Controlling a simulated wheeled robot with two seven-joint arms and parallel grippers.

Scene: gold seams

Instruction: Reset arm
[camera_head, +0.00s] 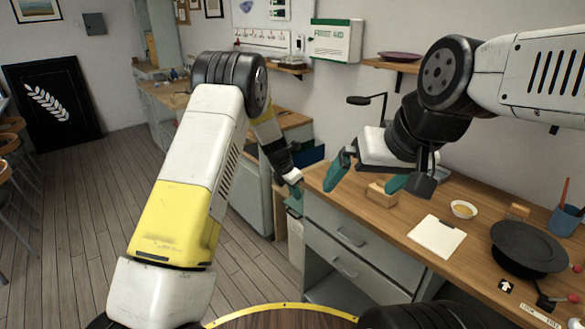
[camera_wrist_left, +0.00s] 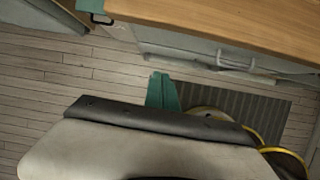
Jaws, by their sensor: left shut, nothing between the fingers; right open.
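My left gripper (camera_head: 295,190) is at the end of the arm from the left in the head view, beside the left end of the wooden workbench (camera_head: 468,193). In the left wrist view its teal fingers (camera_wrist_left: 162,92) are together with nothing between them, above the floor near the drawer front. My right gripper (camera_head: 367,180) is above the bench in the head view, its teal fingers apart. A small wooden block (camera_head: 381,194) is on the bench between or behind those fingers; I cannot tell whether they touch it.
On the bench are a white notepad (camera_head: 437,238), a small bowl with yellow contents (camera_head: 463,209), a dark round plate or turntable (camera_head: 527,248) and a blue cup (camera_head: 564,220). Grey drawers (camera_head: 345,262) are under the bench top.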

